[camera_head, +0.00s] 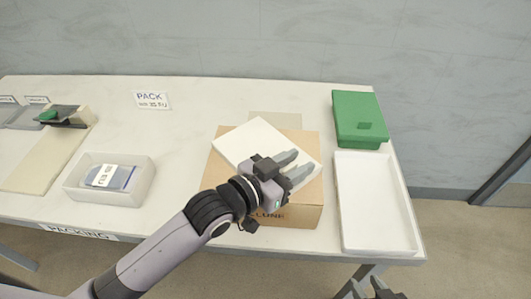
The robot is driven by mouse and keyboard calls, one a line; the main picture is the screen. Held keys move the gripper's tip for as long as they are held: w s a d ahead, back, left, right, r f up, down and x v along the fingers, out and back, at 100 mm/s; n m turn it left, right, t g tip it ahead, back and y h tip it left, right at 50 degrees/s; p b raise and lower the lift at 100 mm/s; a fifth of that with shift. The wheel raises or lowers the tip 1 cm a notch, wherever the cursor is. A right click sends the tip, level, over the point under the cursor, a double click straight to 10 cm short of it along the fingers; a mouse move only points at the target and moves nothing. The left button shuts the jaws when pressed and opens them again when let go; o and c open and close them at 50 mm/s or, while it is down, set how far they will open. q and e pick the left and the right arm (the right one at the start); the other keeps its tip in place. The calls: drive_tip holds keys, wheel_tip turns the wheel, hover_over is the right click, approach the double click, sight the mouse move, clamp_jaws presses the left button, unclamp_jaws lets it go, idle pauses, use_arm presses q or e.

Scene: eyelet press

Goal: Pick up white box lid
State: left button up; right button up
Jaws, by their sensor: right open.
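The white box lid (250,138) is a flat white panel lying turned at an angle on top of a brown cardboard box (290,215) at the middle of the table. My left gripper (299,164) is over the lid's right part, with its two fingers apart and pointing right. The picture does not show whether the fingers touch the lid. My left wrist hides the lid's near part. My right gripper (376,288) is only partly in view at the bottom edge, open, below the table's front edge. An open white box (143,184) with a blue, labelled item stands at the left.
A shallow, empty white tray (412,249) lies at the table's right end, with a green box (358,112) behind it. A PACK sign (152,99) lies at the back. A beige mat (40,165) and grey trays (25,117) are at far left. The back middle is mostly clear.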

use_arm(q)
drive_tip(key=shift+w+d+f, duration=0.1)
drive_tip(key=shift+w+d, duration=0.1)
drive_tip(key=shift+d, duration=0.05)
drive_tip(key=shift+c, duration=0.3)
clamp_jaws()
